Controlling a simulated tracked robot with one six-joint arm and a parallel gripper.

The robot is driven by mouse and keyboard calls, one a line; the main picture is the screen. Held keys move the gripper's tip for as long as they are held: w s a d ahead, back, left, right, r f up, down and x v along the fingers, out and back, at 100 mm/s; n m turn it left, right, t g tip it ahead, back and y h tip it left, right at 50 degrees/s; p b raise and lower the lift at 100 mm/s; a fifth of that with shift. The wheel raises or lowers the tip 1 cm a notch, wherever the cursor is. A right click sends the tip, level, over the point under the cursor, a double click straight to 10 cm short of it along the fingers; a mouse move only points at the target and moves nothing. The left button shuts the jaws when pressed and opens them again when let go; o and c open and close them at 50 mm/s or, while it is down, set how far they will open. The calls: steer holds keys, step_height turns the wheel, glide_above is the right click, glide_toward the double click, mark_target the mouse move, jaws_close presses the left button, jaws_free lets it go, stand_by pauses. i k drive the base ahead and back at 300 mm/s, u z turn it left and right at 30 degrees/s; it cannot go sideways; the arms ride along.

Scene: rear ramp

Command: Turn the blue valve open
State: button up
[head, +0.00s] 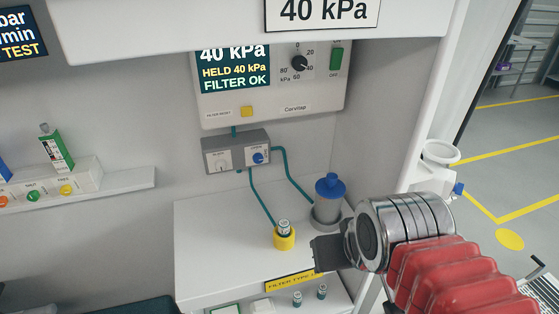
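A small grey box (236,152) is fixed to the wall under the control panel. It carries a blue knob (258,157) on its right side and a pale knob (221,166) on its left. The lettering by the knobs is too small to read. Teal tubes run from the box down to the white counter. My gripper (318,250) is a dark shape over the counter's right front edge, below and to the right of the blue knob and well apart from it. Its fingers are not clear, and I see nothing held in it.
A blue-topped canister (328,200) stands on the counter (215,225) near my gripper. A yellow-based fitting (284,238) stands left of it. The panel (270,75) reads "HELD 40 kPa, FILTER OK". A white bracket with a blue part (458,190) is at right.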

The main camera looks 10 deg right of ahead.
mark_target(257, 158)
steer(key=z, duration=0.3)
steer(key=k, duration=1.15)
steer(key=u, duration=1.15)
steer(key=i, duration=1)
steer(key=z, duration=0.1)
